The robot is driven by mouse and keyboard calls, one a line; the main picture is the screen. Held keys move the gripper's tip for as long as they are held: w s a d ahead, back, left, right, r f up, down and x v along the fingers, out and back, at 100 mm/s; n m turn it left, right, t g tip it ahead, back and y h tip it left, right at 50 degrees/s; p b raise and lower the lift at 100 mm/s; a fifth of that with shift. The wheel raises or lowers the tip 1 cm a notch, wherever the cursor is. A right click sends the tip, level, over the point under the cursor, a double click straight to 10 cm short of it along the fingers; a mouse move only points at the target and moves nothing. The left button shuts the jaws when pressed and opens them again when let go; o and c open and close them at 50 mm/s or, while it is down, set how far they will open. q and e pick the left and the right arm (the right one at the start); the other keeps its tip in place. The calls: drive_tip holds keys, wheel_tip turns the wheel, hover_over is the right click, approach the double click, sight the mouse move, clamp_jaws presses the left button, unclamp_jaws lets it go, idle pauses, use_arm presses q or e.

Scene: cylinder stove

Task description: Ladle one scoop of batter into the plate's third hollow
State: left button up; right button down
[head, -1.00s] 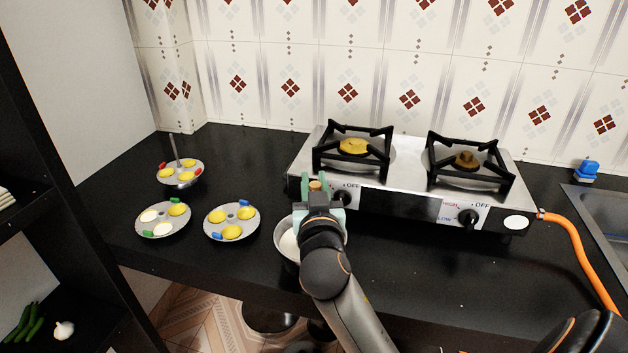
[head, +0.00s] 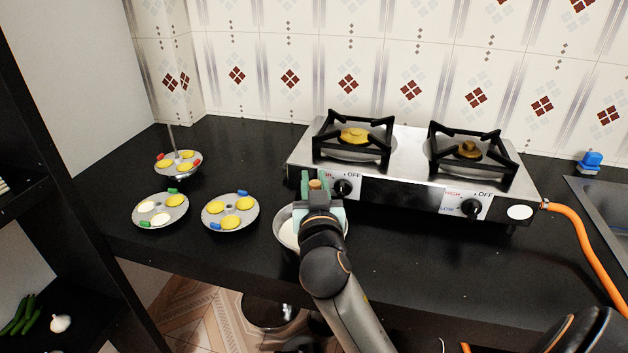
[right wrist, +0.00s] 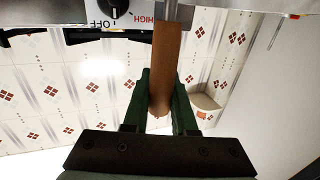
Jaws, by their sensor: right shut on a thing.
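My right gripper (head: 320,190) is shut on the wooden handle of the ladle (right wrist: 166,70), whose metal shaft runs out of the top of the right wrist view. The green fingers (right wrist: 163,105) lie on both sides of the handle. In the head view the gripper is over the metal pot of white batter (head: 285,229) and hides much of it; the ladle's bowl is hidden. The left plate (head: 140,215) has green clips, two white rounds and one yellow round. The middle plate (head: 232,216) has blue clips and yellow rounds. My left gripper is out of view.
A third plate (head: 190,173) with red clips and a rod stands at the back left. An orange hose (head: 585,245) and a sink (head: 605,205) are at the right.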

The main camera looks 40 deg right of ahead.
use_arm(q)
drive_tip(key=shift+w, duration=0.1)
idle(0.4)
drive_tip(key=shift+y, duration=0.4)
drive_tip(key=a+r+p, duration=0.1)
drive_tip(key=p, duration=0.1)
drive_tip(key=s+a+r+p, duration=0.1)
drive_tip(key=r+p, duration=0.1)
drive_tip(key=p, duration=0.1)
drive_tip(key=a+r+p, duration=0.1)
drive_tip(key=p, duration=0.2)
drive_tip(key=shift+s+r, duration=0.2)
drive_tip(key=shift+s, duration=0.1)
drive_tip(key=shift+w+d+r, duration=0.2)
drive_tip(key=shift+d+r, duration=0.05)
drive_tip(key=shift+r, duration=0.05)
